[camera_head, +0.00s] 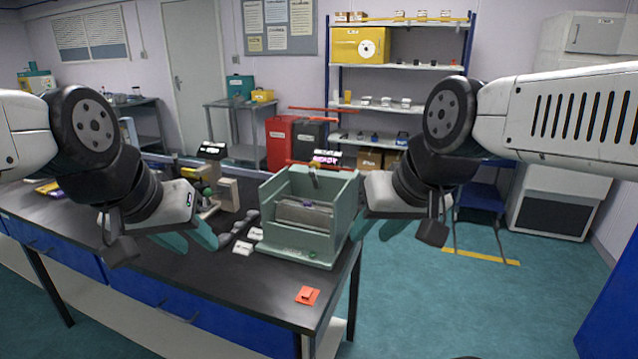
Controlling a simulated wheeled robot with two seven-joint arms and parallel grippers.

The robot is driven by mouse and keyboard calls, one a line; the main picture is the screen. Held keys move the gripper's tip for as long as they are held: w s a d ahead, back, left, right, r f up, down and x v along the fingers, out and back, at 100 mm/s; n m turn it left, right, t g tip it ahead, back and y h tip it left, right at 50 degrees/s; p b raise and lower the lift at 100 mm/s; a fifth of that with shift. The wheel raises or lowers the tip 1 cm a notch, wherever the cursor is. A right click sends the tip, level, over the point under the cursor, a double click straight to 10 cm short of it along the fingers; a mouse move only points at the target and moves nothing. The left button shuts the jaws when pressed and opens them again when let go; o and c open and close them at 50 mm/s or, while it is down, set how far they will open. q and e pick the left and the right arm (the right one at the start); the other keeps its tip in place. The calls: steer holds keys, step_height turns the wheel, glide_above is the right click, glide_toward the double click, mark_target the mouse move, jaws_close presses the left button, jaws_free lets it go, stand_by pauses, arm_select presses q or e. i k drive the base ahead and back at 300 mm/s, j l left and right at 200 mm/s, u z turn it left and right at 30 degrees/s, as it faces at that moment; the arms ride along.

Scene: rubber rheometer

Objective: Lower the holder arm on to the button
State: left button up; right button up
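A pale green open-fronted machine (336,232) stands on the dark bench near its right end. A grey block (304,214) sits inside it. A thin red bar (300,163) with a small fitting lies across its top; I cannot tell whether this is the holder arm. A small green spot, possibly the button (312,255), shows on its front base. My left gripper (188,244) is to the left of the machine, above the bench, with its teal fingers apart and empty. My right gripper (376,232) is beside the machine's right wall, fingers apart; whether it touches the wall is unclear.
Small white pieces (243,248) lie on the bench left of the machine. An orange square (307,296) lies near the front right corner of the bench (270,300). Another instrument (228,193) stands behind my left gripper.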

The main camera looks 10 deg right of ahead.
mark_target(314, 165)
steer(key=k+l+u, duration=0.2)
steer(key=l, duration=0.15)
steer(key=l+u, duration=0.2)
steer(key=l, duration=0.2)
steer(key=k+l+u, duration=0.2)
steer(key=l, duration=0.15)
steer(key=i+l+u, duration=0.1)
steer(key=l+u, duration=0.2)
steer(key=l, duration=0.35)
steer(key=l+u, duration=0.35)
steer(key=l, duration=0.3)
steer(key=i+l+u, duration=0.15)
steer(key=l, duration=0.25)
steer(key=i+l+u, duration=0.2)
steer(key=l, duration=0.25)
steer(key=i+l+u, duration=0.15)
steer(key=l, duration=0.3)
steer(key=i+l+u, duration=0.15)
steer(key=l, duration=0.35)
steer(key=i+l+u, duration=0.2)
steer(key=l, duration=0.3)
steer(key=k, duration=0.1)
